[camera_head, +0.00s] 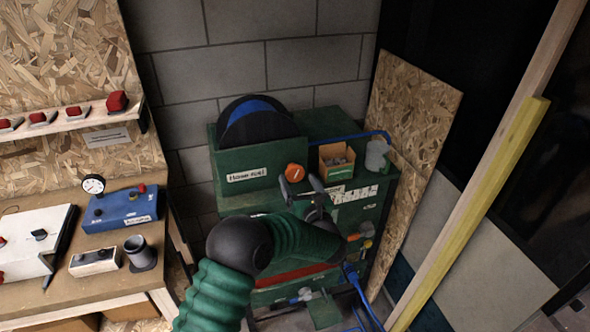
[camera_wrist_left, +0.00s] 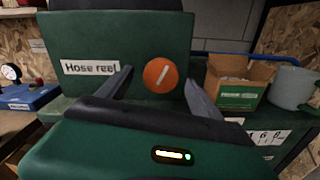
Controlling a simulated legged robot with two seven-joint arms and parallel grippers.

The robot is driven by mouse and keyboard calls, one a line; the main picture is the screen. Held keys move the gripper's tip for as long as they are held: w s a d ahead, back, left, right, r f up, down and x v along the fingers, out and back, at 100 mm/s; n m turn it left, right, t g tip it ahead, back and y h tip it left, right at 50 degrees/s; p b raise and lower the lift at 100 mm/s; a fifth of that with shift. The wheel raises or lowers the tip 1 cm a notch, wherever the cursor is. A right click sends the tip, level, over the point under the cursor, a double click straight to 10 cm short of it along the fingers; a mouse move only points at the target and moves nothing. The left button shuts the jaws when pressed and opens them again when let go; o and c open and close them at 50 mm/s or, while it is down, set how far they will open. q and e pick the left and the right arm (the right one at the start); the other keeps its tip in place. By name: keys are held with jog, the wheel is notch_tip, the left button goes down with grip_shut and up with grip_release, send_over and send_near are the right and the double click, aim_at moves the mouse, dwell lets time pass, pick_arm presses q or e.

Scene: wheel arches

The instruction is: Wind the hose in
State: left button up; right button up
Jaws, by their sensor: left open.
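The green hose reel box (camera_head: 230,184), labelled "Hose reel", stands against the block wall, with a dark drum and blue hose (camera_head: 250,108) showing at its top. An orange round knob (camera_head: 295,173) with a pale bar sits on its front right; it also shows in the left wrist view (camera_wrist_left: 158,84). My left gripper (camera_head: 301,187) is open in front of the knob. In the left wrist view its fingers point at the knob from either side, and I see no contact. Blue hose (camera_head: 354,290) hangs at the cabinet's lower right. My right gripper is out of view.
A cardboard box (camera_head: 336,161) and a grey-green mug (camera_head: 376,154) stand right of the reel. A workbench (camera_head: 150,238) with a blue gauge box (camera_head: 122,209) is on the left. A chipboard sheet (camera_head: 415,120) and wooden posts (camera_head: 478,190) bound the right.

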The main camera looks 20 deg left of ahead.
aim_at(296, 175)
pick_arm(q)
jog(key=x, duration=0.5)
jog(key=shift+d+f+p, duration=0.1)
jog(key=shift+f+p, duration=0.15)
jog(key=shift+p, duration=0.1)
jog(key=shift+s+d+r, duration=0.15)
jog(key=shift+d+r, duration=0.05)
jog(key=shift+d, duration=0.05)
jog(key=shift+c, duration=0.5)
jog(key=shift+a+f, duration=0.1)
jog(key=c, duration=1.3)
